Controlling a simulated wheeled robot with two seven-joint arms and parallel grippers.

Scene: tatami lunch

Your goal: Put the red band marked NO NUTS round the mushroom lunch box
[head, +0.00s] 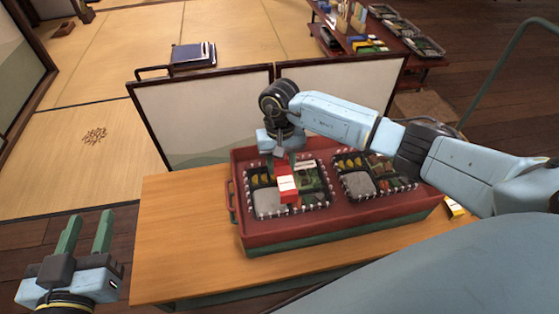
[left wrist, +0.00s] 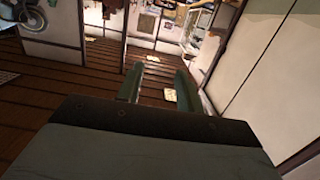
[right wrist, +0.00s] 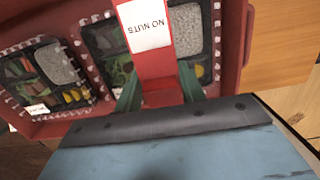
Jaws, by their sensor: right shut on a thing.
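The red band (right wrist: 155,70) has a white NO NUTS label, upside down in the right wrist view. My right gripper (right wrist: 158,82) is shut on it. In the head view the band (head: 284,170) hangs over the left lunch box (head: 268,199) in the red crate; I cannot tell whether it touches the box. A second lunch box (head: 358,183) sits to its right. Both are dark trays with grey and coloured food; the band and gripper hide part of the left one. I cannot tell which holds mushrooms. My left gripper (head: 88,217) is open and empty, left of the table.
The red crate (head: 238,205) stands on a wooden table (head: 185,215). A low folding screen (head: 205,120) stands behind it. The table's left part is clear. A small yellow and white item (head: 454,208) lies right of the crate. More boxes (head: 400,28) are on a far shelf.

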